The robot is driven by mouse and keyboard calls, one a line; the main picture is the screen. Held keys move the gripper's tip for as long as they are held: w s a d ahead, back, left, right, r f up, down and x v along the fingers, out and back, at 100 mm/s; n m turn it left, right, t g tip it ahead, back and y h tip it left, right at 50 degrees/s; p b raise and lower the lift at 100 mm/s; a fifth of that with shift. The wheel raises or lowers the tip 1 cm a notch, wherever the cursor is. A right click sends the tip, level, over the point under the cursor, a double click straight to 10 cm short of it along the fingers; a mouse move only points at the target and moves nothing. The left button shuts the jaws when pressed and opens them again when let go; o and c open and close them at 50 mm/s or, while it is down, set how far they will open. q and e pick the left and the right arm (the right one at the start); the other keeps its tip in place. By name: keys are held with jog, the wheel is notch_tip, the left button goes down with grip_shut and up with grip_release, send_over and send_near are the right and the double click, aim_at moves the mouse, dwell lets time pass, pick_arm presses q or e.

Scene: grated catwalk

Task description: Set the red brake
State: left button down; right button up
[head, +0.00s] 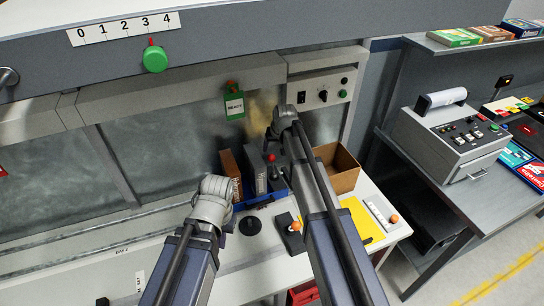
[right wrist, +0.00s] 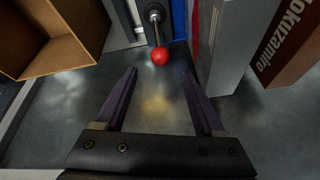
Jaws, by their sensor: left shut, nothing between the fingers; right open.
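A lever with a red ball knob (right wrist: 160,56) and a metal rod shows in the right wrist view. It also shows in the head view, where the red knob (head: 271,157) stands upright by the binders. My right gripper (right wrist: 159,73) is open and empty, its two fingers apart. The knob lies just past the fingertips, centred between them in the picture, not touching.
An open cardboard box (head: 337,168) stands right of the lever. A brown binder (head: 230,172) and a grey binder (head: 255,170) stand to its left. A lever with an orange knob (head: 296,226) is on the table in front. A green tag (head: 235,106) hangs above.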

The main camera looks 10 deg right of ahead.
aim_at(272, 156)
jog(key=b+x, duration=0.7)
jog(key=shift+f, duration=0.45)
grip_shut()
dwell(0.5)
